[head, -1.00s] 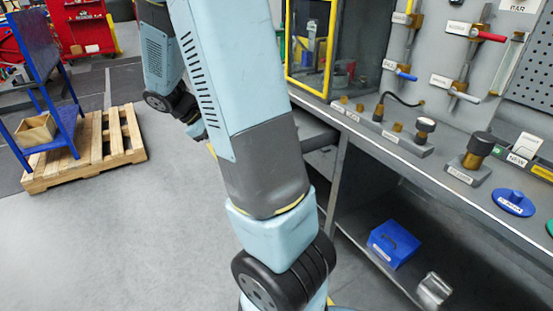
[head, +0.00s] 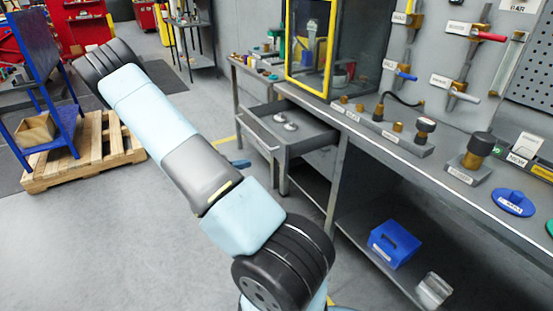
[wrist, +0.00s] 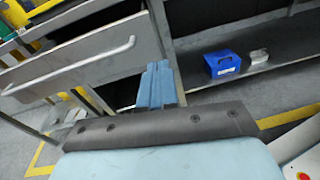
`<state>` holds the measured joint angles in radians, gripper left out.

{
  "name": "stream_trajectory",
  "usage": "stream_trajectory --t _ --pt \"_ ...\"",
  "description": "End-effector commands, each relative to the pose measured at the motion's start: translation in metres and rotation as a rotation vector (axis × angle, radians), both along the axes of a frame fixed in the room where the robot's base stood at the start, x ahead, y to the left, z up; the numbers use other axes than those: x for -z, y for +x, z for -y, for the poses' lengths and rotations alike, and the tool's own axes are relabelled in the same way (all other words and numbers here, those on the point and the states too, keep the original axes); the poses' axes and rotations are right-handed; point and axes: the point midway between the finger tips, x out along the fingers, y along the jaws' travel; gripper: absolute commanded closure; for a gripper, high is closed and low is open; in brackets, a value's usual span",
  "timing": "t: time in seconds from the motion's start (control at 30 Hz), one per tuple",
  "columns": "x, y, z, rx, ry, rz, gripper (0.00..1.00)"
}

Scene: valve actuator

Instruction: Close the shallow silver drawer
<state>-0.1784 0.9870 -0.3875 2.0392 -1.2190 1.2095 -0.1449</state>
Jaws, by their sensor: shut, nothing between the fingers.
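The shallow silver drawer (head: 306,136) is pulled out from under the workbench in the head view, with a few small round pieces lying inside. Its front panel and long bar handle (wrist: 75,66) fill the upper left of the wrist view. My gripper (wrist: 157,72) is shut and empty, its blue fingers to the right of the handle in the picture. I cannot tell whether they touch the drawer. In the head view only a small blue tip (head: 239,163) shows past my arm, low and to the left of the drawer; the rest is hidden.
The workbench (head: 400,156) runs along the right with valve parts on top. A blue box (head: 394,243) and a small metal piece (head: 434,290) lie on its lower shelf. A wooden pallet (head: 95,157) stands at the left. The floor between is clear.

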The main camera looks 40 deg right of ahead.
Motion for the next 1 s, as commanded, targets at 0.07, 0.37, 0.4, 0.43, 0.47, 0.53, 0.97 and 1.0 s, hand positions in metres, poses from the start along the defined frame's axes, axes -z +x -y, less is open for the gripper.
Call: stream_trajectory --t 0.07,0.37,0.4,0.43,0.47,0.53,0.97,1.0 --pt "0.013 0.002 0.006 -0.029 -0.027 -0.049 1.00" --pt "0.032 0.006 0.017 -0.081 -0.070 -0.126 1.00" --pt "0.033 0.005 0.020 -0.082 -0.071 -0.127 1.00" --pt "0.033 0.005 0.022 -0.082 -0.071 -0.127 1.00" --pt "0.032 0.004 0.025 -0.082 -0.071 -0.127 1.00" --pt "0.032 0.002 0.034 -0.081 -0.071 -0.126 1.00" --pt "0.032 -0.016 0.107 -0.079 -0.070 -0.127 1.00" --pt "0.033 -0.018 0.113 -0.079 -0.069 -0.126 1.00"
